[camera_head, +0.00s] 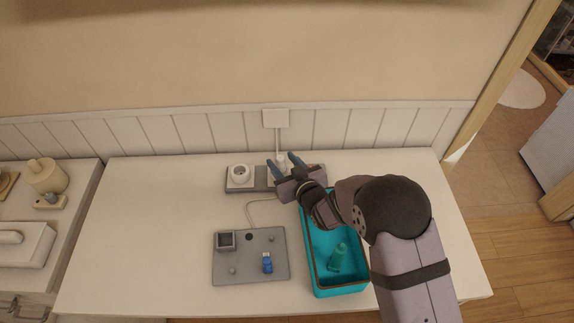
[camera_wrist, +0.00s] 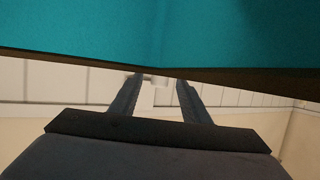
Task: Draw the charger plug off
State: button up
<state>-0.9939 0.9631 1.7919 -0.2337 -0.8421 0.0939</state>
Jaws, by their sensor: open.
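My gripper (camera_head: 282,160) is open at the back of the table, its two dark fingers pointing toward the wall. A small white piece (camera_head: 281,157), possibly the charger plug, shows between the fingers; I cannot tell whether they touch it. In the wrist view a pale object (camera_wrist: 158,80) also shows between the fingertips of my gripper (camera_wrist: 158,78). A grey power strip (camera_head: 261,178) lies beside and partly under the gripper, with a round white socket (camera_head: 240,175) at its left.
A teal bin (camera_head: 307,256) holding a green object (camera_head: 338,257) stands below my arm; its wall (camera_wrist: 160,35) fills the top of the wrist view. A grey board (camera_head: 248,272) with a blue stick (camera_head: 267,262) lies front left. A wall plate (camera_head: 276,118) is behind. The table's left is clear.

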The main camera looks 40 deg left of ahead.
jog(key=shift+x, duration=1.05)
grip_shut()
jog(key=shift+r, duration=0.15)
jog(key=shift+r+p, duration=1.95)
jog(key=shift+r, duration=0.8)
